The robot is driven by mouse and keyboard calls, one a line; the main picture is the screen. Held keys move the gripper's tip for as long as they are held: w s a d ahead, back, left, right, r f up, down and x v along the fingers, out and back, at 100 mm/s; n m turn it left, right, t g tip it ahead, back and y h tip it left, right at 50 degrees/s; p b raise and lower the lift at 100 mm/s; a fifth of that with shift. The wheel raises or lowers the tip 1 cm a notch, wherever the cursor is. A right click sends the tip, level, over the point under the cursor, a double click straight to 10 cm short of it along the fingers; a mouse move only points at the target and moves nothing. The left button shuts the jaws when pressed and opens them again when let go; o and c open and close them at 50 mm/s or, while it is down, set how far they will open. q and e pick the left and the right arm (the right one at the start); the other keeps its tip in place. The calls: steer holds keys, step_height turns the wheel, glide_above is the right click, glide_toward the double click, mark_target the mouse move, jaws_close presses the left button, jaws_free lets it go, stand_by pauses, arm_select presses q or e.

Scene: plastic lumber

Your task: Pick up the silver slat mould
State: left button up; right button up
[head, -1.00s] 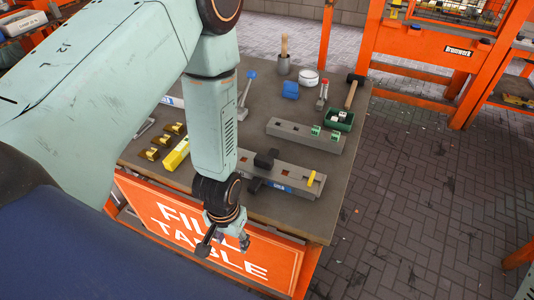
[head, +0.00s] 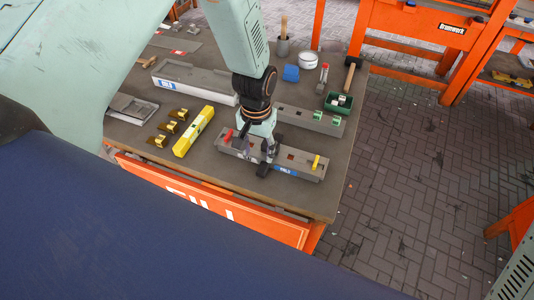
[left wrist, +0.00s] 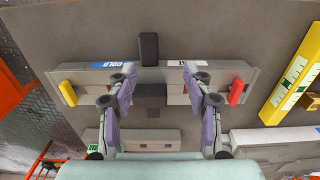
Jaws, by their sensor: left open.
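A grey, silver-looking slat mould (head: 300,168) lies near the front edge of the table, with a red tab on its left, a yellow tab on its right and dark blocks at its middle. It also spans the left wrist view (left wrist: 220,75), with a blue COLD label. My left gripper (head: 257,150) is over the middle of this mould, pointing down. In the left wrist view my open fingers (left wrist: 158,82) spread either side of the dark middle blocks, with nothing between them held. Whether the fingers touch the mould cannot be told. My right gripper is not in view.
Behind lies another grey mould with green tabs (head: 308,118). A long pale mould (head: 190,80) lies back left. A yellow level (head: 194,130) and several brass pieces (head: 170,127) lie left. A green box (head: 338,103) and a mallet (head: 351,72) stand back right.

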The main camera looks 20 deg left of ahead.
mark_target(263, 167)
arm_select(q)
steer(key=f, duration=0.1)
steer(key=d+f, duration=0.2)
steer(key=f, duration=0.1)
steer(key=shift+d+p, duration=0.25)
steer(key=shift+p, duration=0.15)
steer(key=shift+f, duration=0.35)
steer(key=shift+a+f, duration=0.2)
steer(key=shift+s+a+f, duration=0.1)
steer(key=shift+s+a, duration=0.05)
steer(key=shift+a, duration=0.4)
steer(key=shift+d, duration=0.65)
steer(key=c, duration=0.5)
steer(key=shift+c, duration=0.8)
steer(key=shift+a, duration=0.5)
jaws_close()
steer(key=shift+d, duration=0.15)
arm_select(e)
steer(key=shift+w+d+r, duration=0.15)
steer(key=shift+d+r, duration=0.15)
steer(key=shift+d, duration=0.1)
arm_select(q)
steer(key=shift+d, duration=0.15)
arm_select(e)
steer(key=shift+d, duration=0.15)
